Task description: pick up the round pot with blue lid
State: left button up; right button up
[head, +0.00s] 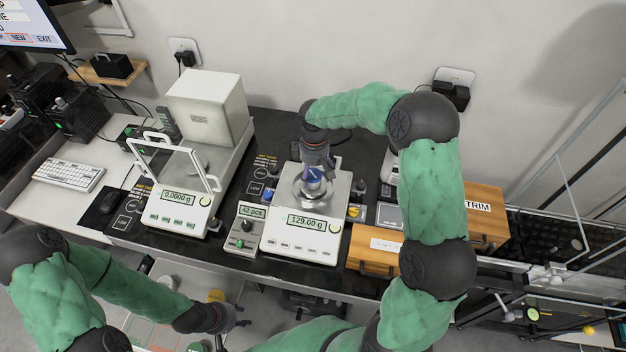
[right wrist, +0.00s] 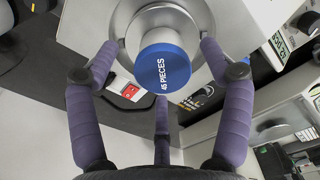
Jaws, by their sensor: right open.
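The round pot with a blue lid (right wrist: 164,66) stands on a round metal weighing pan (right wrist: 121,22); its lid reads "45 PIECES". In the head view the pot (head: 313,176) is partly hidden under my right gripper (head: 315,172). My right gripper also shows in the right wrist view (right wrist: 162,50), with its purple fingers spread around the pot. Gaps show between the side fingers and the lid. The scale (head: 300,244) under the pot reads 129.00 g. My left gripper (head: 238,315) is low in front of the table, away from the pot; its fingers are too small to judge.
A balance with a glass shield (head: 180,207) stands to the left and reads 0.0000 g. A small counter box (head: 245,225) reading "42 pcs" sits beside the scale. Wooden boxes (head: 486,204) stand to the right, one marked "TRIM". The wall is close behind.

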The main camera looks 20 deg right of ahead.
jog(key=shift+f, duration=0.75)
jog(key=c, duration=1.5)
